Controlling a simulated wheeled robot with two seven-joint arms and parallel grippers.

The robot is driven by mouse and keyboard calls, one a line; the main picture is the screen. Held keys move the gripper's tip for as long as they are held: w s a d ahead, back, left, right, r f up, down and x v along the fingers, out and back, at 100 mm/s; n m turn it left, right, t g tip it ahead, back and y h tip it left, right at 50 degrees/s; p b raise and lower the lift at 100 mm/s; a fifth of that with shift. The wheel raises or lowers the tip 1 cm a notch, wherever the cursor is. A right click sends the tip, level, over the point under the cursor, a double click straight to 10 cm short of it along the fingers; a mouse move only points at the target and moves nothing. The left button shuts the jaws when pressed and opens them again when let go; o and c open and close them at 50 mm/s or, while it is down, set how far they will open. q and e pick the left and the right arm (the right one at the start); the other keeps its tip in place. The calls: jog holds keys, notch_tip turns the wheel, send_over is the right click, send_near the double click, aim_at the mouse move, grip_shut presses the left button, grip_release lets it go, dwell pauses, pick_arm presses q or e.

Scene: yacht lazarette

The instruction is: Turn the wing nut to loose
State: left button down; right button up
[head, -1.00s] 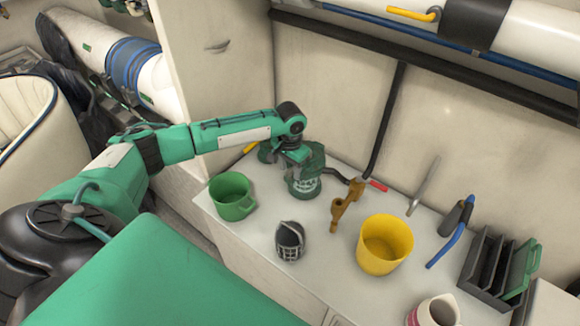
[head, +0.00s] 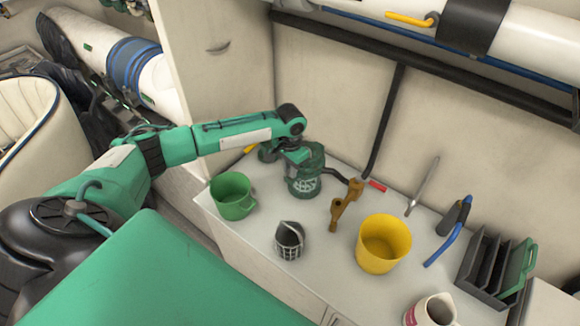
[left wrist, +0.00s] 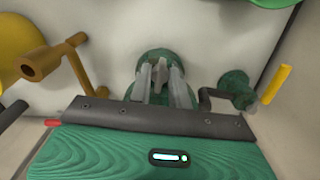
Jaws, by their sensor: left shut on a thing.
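The wing nut (left wrist: 162,73) is a small grey piece on top of a round green fitting, between my left gripper's fingers in the left wrist view. The green fitting is the strainer body (head: 305,178), with a pale label, standing at the back of the white counter in the head view. My left gripper (left wrist: 163,85) is shut on the wing nut from above. In the head view my left gripper (head: 298,158) is over the strainer body, and its wrist hides the nut. My right gripper is in neither view.
On the counter stand a green mug (head: 231,200), a dark basket (head: 290,242), a bronze valve piece (head: 342,208), a yellow bucket (head: 383,250) and a white pitcher (head: 432,312). A dark rack (head: 485,268) is at right. Bare counter (head: 325,265) lies in front.

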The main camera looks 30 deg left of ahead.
pick_arm(q)
jog(key=c, duration=1.3)
grip_release()
jog(key=shift+r, duration=0.1)
jog(key=shift+r, duration=0.25)
notch_tip(320, 180, up, 13)
jog(key=b, duration=0.2)
jog(key=shift+r, duration=0.1)
